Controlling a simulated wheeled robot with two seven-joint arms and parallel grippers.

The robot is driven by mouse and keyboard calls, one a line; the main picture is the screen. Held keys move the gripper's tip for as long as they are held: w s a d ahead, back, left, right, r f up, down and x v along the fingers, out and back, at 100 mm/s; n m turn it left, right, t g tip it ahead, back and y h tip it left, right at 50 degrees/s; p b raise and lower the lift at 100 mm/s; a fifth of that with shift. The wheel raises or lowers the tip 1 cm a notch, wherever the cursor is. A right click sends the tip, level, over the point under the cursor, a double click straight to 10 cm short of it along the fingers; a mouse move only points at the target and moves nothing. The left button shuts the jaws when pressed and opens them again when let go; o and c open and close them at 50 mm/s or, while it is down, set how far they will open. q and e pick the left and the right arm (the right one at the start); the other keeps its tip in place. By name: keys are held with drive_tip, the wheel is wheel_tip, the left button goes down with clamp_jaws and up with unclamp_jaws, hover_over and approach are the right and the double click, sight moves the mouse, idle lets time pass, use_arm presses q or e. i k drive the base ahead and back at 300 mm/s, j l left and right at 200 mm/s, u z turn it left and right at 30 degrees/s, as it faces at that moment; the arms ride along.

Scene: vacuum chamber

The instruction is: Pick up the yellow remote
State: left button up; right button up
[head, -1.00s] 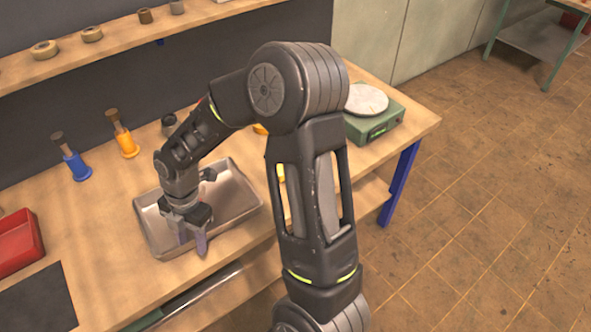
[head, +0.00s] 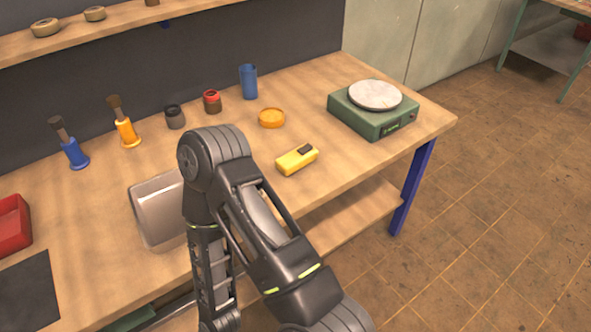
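The yellow remote (head: 290,163), a small yellow block with a dark patch on its top, lies on the wooden workbench (head: 335,165) right of the middle, near the front edge. It is in full view, and nothing touches it. My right arm rises from the bottom right to an elbow left of the remote, and its forearm drops to the bottom edge of the head view. Its gripper is out of the picture. My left gripper is not in view either.
A metal tray (head: 152,212) sits partly behind my arm. An orange dish (head: 271,118), a blue cup (head: 248,82) and a green scale (head: 368,117) stand behind and right of the remote. Brushes, small jars and a red bin (head: 12,226) are to the left.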

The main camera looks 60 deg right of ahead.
sight(293, 161)
drive_tip(key=z, duration=0.45)
drive_tip(key=i+j+z, duration=0.1)
drive_tip(key=z, duration=0.3)
drive_tip(key=j+z, duration=0.15)
drive_tip(key=z, duration=0.3)
drive_tip(key=j+z, duration=0.1)
drive_tip(key=z, duration=0.3)
drive_tip(key=j+z, duration=0.15)
drive_tip(key=z, duration=0.3)
drive_tip(key=i+l+u, duration=0.25)
drive_tip(key=l+u, duration=0.2)
drive_tip(key=l, duration=0.8)
drive_tip(key=l+u, duration=0.5)
drive_tip(key=l, duration=0.8)
